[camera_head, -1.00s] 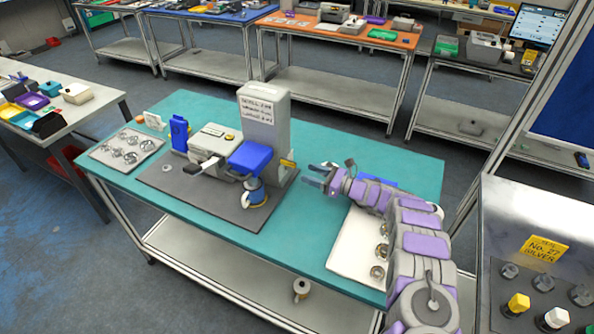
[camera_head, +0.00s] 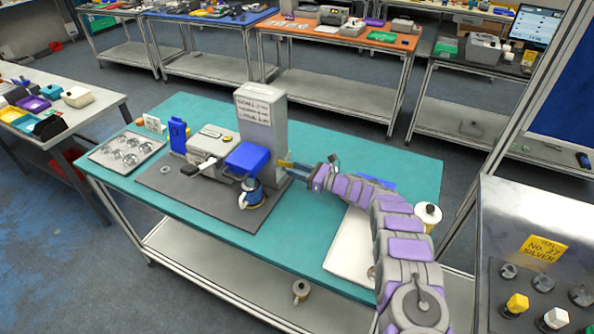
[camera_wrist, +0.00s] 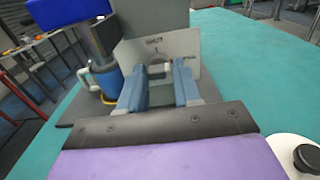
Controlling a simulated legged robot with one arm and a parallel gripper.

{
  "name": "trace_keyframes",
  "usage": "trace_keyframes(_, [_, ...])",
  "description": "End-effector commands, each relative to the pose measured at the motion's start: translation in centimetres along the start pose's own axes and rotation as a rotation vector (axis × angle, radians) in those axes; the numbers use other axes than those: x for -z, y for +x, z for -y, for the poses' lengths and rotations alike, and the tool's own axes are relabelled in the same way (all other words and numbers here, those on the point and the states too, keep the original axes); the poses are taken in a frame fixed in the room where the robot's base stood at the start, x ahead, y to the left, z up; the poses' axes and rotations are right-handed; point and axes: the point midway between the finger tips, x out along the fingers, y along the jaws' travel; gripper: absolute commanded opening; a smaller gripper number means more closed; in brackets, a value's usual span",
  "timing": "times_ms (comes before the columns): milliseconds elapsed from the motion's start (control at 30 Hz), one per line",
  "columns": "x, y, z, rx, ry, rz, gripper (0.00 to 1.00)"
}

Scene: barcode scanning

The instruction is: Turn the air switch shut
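The grey machine column (camera_head: 265,115) with a printed label stands on the teal table. In the wrist view, its side has a plate (camera_wrist: 157,48) with small lettering and a dark mark. A grey rounded part (camera_wrist: 157,67), probably the air switch, sits below the lettering. My gripper (camera_head: 288,167) is at the right side of the column, beside a small yellow part. In the wrist view, its blue fingers (camera_wrist: 158,82) are apart, one on each side of the rounded part. I cannot tell whether they touch it.
A blue block (camera_head: 248,157) and a blue-and-white cup-like part (camera_head: 251,194) are at the machine's front. A white tray (camera_head: 350,248) lies under my arm. A white round thing (camera_head: 428,213) is at the table's right edge. Teal table behind my arm is clear.

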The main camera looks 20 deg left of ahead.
Motion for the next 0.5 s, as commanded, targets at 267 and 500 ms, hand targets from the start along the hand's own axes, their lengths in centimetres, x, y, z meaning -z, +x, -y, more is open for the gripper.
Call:
trace_keyframes(267, [0.16, 0.35, 0.01, 0.0, -0.001, -0.003, 0.05])
trace_keyframes(500, [0.17, 0.46, 0.05, 0.0, -0.008, -0.003, 0.0])
